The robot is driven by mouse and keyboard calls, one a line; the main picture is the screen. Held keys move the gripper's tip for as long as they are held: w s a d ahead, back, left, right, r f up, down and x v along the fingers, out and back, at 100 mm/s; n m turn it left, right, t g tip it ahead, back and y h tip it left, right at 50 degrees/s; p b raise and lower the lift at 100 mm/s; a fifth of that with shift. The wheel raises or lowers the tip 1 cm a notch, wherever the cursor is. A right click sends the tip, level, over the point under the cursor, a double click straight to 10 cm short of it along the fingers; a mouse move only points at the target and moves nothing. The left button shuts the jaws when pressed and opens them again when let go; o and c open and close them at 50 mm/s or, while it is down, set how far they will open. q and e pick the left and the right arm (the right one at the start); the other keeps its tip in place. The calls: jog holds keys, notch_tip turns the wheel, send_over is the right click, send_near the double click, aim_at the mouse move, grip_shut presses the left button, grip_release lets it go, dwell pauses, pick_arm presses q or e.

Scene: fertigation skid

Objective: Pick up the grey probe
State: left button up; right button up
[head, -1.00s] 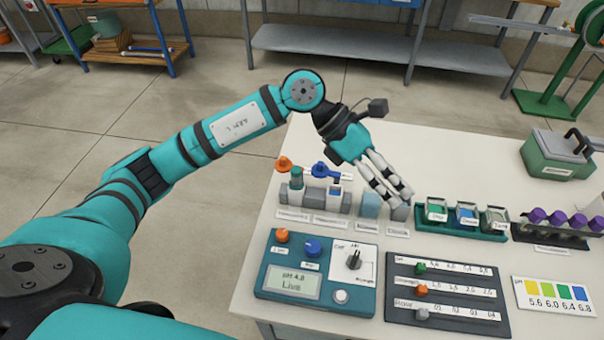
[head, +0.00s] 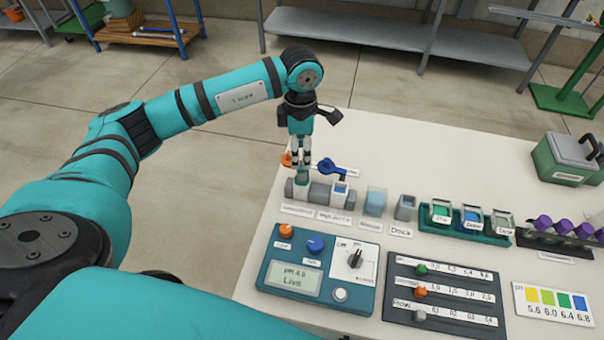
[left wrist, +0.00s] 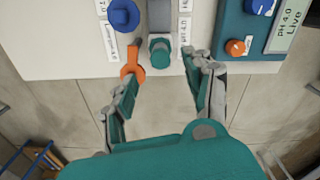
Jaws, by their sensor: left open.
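The grey probe (left wrist: 160,52) shows end-on in the left wrist view as a short grey-green cylinder standing at a grey holder. It lies between and just beyond my open left fingertips (left wrist: 162,70), with no contact visible. In the head view my left gripper (head: 301,166) points down over the leftmost slot of the row of holders and hides most of the probe. The gripper is empty. My right gripper is not in view.
An orange tap (left wrist: 133,62) sits close beside the left finger, with a blue tap (head: 329,168) nearby. A meter box (head: 318,272), an empty grey dock (head: 405,208) and a green tray of bottles (head: 440,230) share the white table. Its back middle is clear.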

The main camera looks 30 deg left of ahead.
aim_at(302, 170)
pick_arm(q)
jog(key=shift+f, duration=0.85)
jog(key=shift+d+f+p, duration=0.15)
jog(key=shift+f+p, duration=0.4)
jog(key=shift+f, duration=0.05)
notch_tip(302, 170, down, 4)
jog(key=shift+r+p, duration=0.2)
jog(key=shift+p, duration=0.5)
jog(key=shift+f, duration=0.35)
jog(key=shift+c, duration=0.4)
grip_shut()
